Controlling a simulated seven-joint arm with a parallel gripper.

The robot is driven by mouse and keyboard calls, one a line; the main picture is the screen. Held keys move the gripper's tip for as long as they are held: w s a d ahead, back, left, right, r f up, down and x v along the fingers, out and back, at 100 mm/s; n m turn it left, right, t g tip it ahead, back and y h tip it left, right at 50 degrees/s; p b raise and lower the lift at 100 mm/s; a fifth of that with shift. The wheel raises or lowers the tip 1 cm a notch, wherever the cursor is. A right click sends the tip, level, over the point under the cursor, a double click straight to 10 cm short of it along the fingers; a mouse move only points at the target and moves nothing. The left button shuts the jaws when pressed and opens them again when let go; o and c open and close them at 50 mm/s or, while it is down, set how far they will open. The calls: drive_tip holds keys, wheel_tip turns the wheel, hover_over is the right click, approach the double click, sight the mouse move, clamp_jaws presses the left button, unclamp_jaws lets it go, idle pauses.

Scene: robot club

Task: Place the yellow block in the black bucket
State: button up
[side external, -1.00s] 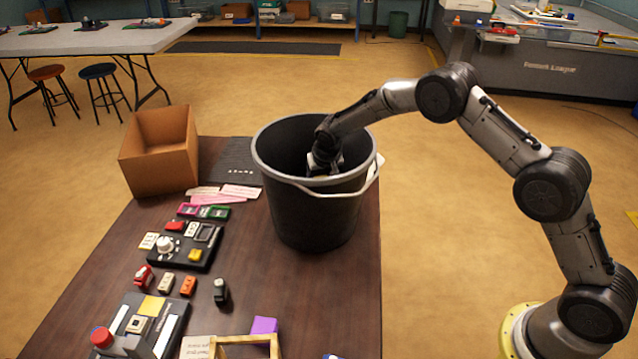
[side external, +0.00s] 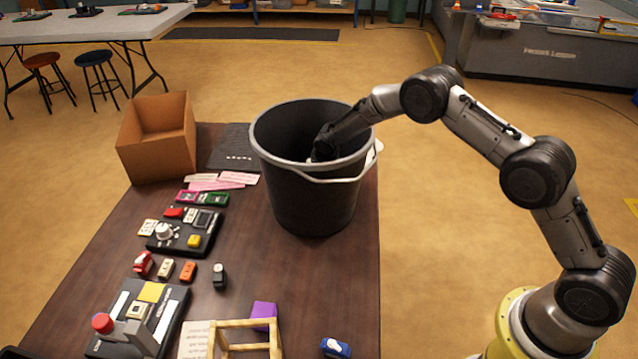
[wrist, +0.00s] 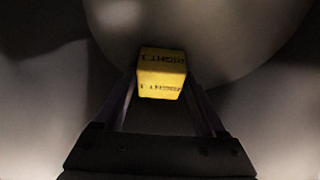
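The black bucket (side external: 315,195) stands upright on the table, with a grey rim and a pale handle. My gripper (wrist: 161,82) reaches over the rim and down inside the bucket. In the side view its fingertips are hidden by the bucket wall. In the wrist view the yellow block (wrist: 161,73), with dark lettering, sits between the two fingertips, which appear to press on its sides. The bucket's inside is dim behind it. I cannot tell how far the block is from the bottom.
An open cardboard box (side external: 158,140) stands left of the bucket. A black control panel (side external: 180,235), small coloured blocks, a wooden frame (side external: 246,326) and a purple block (side external: 263,314) lie on the table (side external: 310,275) nearer the camera.

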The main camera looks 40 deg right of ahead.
drive_tip(key=shift+o, duration=1.2)
drive_tip(key=shift+r, duration=0.15)
drive_tip(key=r, duration=0.6)
drive_tip(key=s+r, duration=0.1)
drive_tip(key=r, duration=0.3)
drive_tip(key=shift+a, duration=0.25)
